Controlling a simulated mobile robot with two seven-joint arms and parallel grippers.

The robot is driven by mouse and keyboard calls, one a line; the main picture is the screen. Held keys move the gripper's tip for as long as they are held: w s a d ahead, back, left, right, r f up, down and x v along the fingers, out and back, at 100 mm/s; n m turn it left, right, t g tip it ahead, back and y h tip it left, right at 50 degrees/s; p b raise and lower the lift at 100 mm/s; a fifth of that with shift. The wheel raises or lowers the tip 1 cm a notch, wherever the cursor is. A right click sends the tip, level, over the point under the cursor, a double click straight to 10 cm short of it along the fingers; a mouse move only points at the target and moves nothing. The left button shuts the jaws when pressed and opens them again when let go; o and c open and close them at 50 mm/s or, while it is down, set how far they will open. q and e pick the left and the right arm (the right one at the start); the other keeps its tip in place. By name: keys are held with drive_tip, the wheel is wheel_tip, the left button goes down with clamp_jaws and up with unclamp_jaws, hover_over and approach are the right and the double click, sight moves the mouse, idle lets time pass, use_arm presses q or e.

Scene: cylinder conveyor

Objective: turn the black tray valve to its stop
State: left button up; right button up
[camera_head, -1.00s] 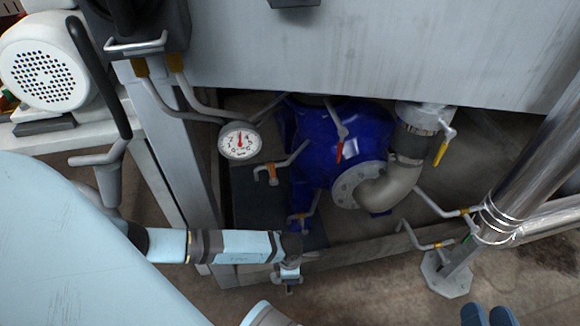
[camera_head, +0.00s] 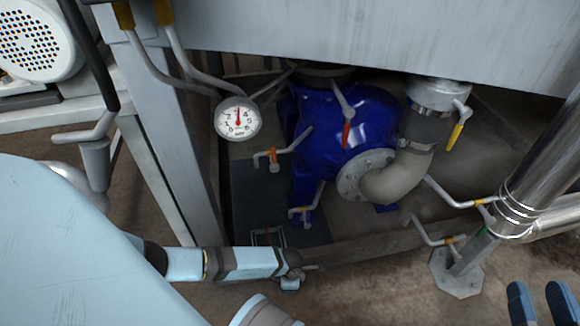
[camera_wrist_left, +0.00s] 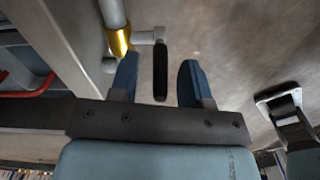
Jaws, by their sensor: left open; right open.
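In the left wrist view, the black valve handle (camera_wrist_left: 160,72) is a short dark bar hanging from a grey stem beside a pipe with a gold fitting (camera_wrist_left: 119,42). My left gripper (camera_wrist_left: 158,62) is open, with one blue finger on each side of the handle. A gap shows between the handle and each finger; I cannot tell the depth. In the head view my left arm comes in from the left and its gripper is not clearly visible. My right gripper (camera_head: 537,288) is open and empty at the lower right of the head view.
A blue pump (camera_head: 345,125) with a grey elbow pipe stands in the middle, among several small valves with red, orange or yellow parts. A pressure gauge (camera_head: 237,118) is left of it. A steel post (camera_head: 545,165) rises at right. Bare floor lies at the bottom.

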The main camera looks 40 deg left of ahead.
use_arm(q)
clamp_jaws()
drive_tip(key=shift+w+d+f+g+y, duration=0.25)
drive_tip(key=shift+w+d+g+y, duration=0.35)
drive_tip(key=shift+g+y, duration=0.4)
drive_tip(key=shift+w+d+f+g+y, duration=0.25)
drive_tip(key=shift+w+d+g+y, duration=0.15)
drive_tip(key=shift+w+g+y, duration=0.55)
drive_tip(key=shift+s+g, duration=0.25)
drive_tip(key=shift+s, duration=0.05)
unclamp_jaws()
